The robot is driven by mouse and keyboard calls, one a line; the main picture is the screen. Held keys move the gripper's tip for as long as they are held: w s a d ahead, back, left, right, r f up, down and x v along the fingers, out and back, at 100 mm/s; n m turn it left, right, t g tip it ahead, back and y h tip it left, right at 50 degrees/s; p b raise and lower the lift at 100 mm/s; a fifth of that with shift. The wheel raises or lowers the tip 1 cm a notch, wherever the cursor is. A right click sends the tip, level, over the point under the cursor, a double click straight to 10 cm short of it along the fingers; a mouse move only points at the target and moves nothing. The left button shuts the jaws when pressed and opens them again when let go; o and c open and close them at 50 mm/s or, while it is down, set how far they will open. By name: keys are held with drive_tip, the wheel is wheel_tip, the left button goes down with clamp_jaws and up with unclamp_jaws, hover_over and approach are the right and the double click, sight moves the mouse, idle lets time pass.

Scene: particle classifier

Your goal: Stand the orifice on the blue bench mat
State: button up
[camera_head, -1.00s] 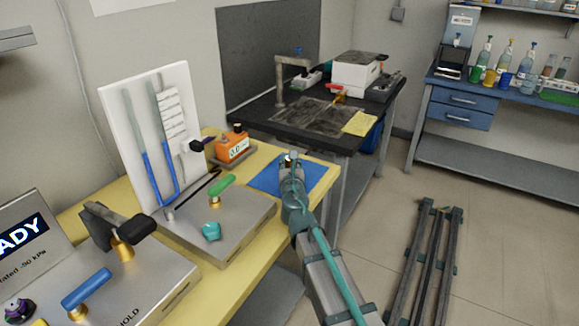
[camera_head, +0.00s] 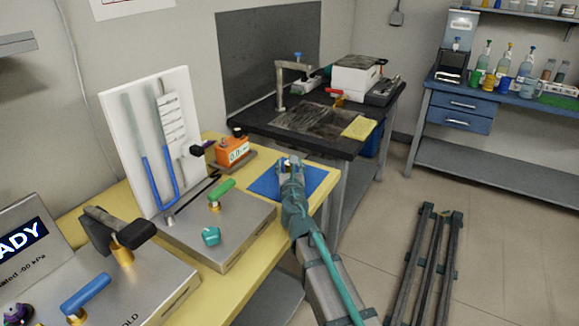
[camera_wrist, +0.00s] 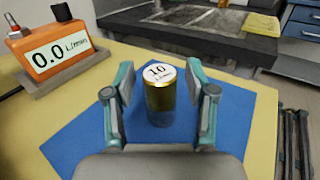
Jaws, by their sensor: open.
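The orifice, a brass cylinder (camera_wrist: 160,98) with a white top label reading 10, stands upright on the blue bench mat (camera_wrist: 235,105) in the wrist view. My gripper (camera_wrist: 162,92) is open, with one finger on each side of the orifice and a visible gap to both. In the head view the blue mat (camera_head: 313,181) lies on the yellow bench, and my gripper (camera_head: 289,163) is over it. My arm hides part of the mat there, and the orifice is too small to make out clearly.
An orange meter reading 0.0 (camera_wrist: 52,50) stands left of the mat. Left of it in the head view are a white U-tube board (camera_head: 150,140) and a metal box with a green lever (camera_head: 222,190). A black sink counter (camera_head: 300,125) lies behind.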

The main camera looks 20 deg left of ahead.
drive_tip(key=v, duration=1.2)
